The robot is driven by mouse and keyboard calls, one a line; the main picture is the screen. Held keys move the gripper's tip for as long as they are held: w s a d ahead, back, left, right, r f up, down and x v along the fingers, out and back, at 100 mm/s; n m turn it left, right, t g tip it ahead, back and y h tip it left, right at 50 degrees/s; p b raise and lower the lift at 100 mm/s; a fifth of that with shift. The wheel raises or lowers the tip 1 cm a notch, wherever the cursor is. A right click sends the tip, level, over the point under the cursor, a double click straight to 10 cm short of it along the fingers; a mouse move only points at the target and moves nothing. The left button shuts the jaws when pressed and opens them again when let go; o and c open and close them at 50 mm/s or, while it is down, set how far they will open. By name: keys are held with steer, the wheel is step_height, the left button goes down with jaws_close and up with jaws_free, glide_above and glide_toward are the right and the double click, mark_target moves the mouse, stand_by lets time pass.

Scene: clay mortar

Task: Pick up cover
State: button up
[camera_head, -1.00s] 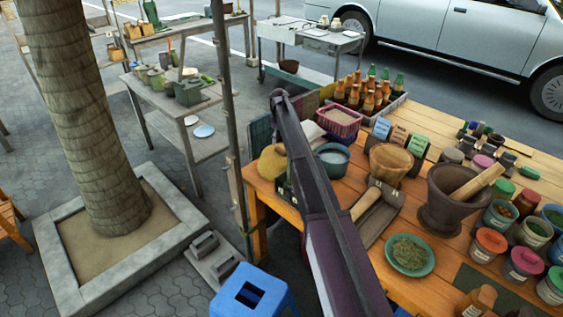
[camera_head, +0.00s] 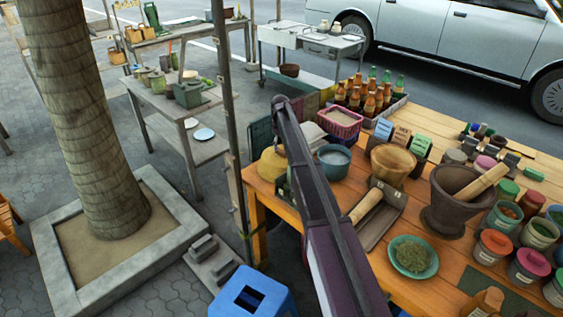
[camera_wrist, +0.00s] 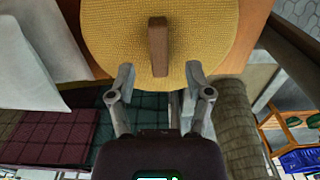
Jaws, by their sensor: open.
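The cover is a round, yellow woven lid (camera_wrist: 210,35) with a brown block handle (camera_wrist: 158,45), filling the top middle of the wrist view. In the head view the yellow cover (camera_head: 270,166) shows at the table's left end, partly hidden by my arm. My gripper (camera_wrist: 160,74) is open and empty. In the wrist view its two fingertips overlap the cover's lower edge, one on each side of the handle's near end. I cannot tell whether they touch the cover. In the head view my arm hides the gripper.
A blue bowl (camera_head: 333,162) and a pink basket (camera_head: 340,123) stand just right of the cover on the wooden table (camera_head: 455,262). A dark mortar (camera_head: 447,215) stands further right.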

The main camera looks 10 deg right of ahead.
mark_target(281, 150)
steer(key=shift+s+d+f+b, duration=0.1)
steer(key=shift+f+b, duration=1.35)
steer(key=shift+f, duration=0.35)
jaws_close()
